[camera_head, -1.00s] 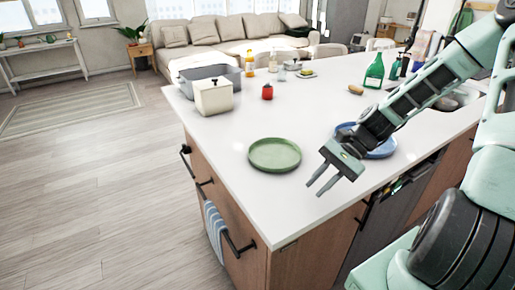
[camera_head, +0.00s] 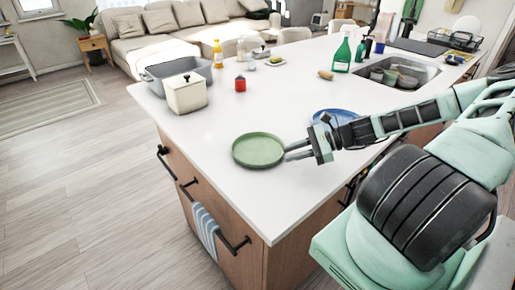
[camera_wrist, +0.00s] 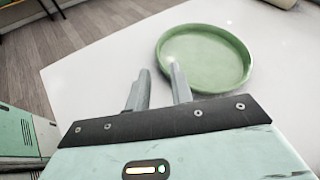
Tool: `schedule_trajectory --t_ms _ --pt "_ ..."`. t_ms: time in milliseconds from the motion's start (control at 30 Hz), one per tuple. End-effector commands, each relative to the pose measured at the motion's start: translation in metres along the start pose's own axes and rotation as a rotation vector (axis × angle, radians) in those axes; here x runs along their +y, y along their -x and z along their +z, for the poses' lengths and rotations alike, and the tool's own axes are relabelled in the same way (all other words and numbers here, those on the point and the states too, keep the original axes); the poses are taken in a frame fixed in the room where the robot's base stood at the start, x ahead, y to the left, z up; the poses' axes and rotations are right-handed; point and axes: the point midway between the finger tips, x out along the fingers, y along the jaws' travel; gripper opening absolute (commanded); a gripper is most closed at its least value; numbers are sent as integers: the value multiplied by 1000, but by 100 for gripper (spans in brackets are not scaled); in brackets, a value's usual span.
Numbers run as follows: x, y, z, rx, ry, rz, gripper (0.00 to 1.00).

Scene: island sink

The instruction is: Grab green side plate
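The green side plate (camera_head: 258,150) lies flat on the white island top, near its left front edge. It also shows in the wrist view (camera_wrist: 206,58), ahead of and a little right of the fingers. My gripper (camera_head: 290,151) is at the plate's right side, with its fingers pointing left toward the rim. In the wrist view my gripper (camera_wrist: 160,82) has its two fingers apart with nothing between them. The right fingertip is close to the plate's near rim; I cannot tell whether it touches.
A blue plate (camera_head: 338,116) lies behind my gripper, partly hidden by my arm. A green spray bottle (camera_head: 343,52) stands near the sink (camera_head: 400,72). The counter around the green plate is clear.

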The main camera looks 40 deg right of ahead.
Motion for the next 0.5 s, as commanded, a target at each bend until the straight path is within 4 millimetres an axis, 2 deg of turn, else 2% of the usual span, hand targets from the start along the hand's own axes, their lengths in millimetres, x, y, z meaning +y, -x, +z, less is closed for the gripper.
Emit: schedule_trajectory --t_ms 100,200,500 --pt "0 -24 3 -5 0 4 22" --pt "0 -39 2 -4 -1 3 22" --pt "1 -60 1 -3 -1 3 22"
